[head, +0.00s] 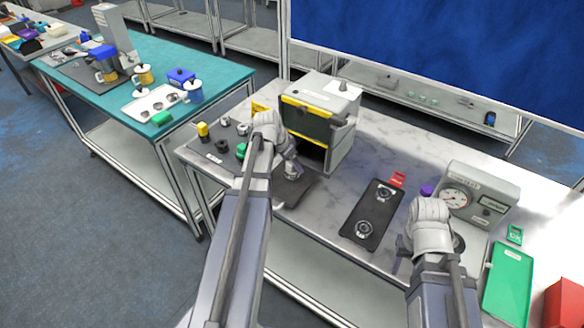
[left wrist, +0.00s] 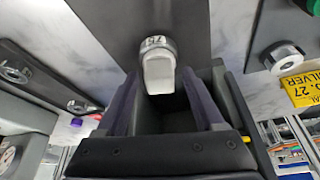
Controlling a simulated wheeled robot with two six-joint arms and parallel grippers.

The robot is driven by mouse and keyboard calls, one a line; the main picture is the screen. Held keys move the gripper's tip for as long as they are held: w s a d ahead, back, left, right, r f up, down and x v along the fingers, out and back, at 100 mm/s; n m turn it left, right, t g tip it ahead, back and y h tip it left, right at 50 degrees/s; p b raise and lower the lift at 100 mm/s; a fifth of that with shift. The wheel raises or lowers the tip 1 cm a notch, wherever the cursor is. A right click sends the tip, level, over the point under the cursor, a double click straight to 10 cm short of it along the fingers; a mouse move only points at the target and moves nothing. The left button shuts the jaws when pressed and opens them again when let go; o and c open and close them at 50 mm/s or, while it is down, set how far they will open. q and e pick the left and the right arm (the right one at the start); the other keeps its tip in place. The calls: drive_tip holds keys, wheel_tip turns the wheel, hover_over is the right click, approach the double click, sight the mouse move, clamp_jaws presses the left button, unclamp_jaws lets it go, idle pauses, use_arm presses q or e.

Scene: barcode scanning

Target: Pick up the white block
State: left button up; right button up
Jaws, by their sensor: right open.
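A small white block (left wrist: 158,70) with a round grey end marked with dark characters shows in the left wrist view, on or just above a dark mat (left wrist: 135,18). My left gripper (left wrist: 160,75) is open, with one dark finger on each side of the block and a gap at both sides. In the head view my left gripper (head: 290,172) is low over the dark mat (head: 297,190), in front of the grey and yellow box; the arm largely hides the block there. My right gripper (head: 403,258) is open near the gauge, its fingers partly hidden by the wrist.
A grey and yellow box (head: 328,110) stands behind my left gripper. A black plate with round parts (head: 372,212), a gauge unit (head: 478,195), a green tray (head: 508,283) and a red box (head: 567,304) lie to the right. A teal table (head: 180,62) stands at the left.

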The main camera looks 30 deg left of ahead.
use_arm(q)
clamp_jaws()
idle(0.3)
drive_tip(key=shift+r, duration=0.15)
wheel_tip(320, 180, up, 10)
drive_tip(key=p, duration=1)
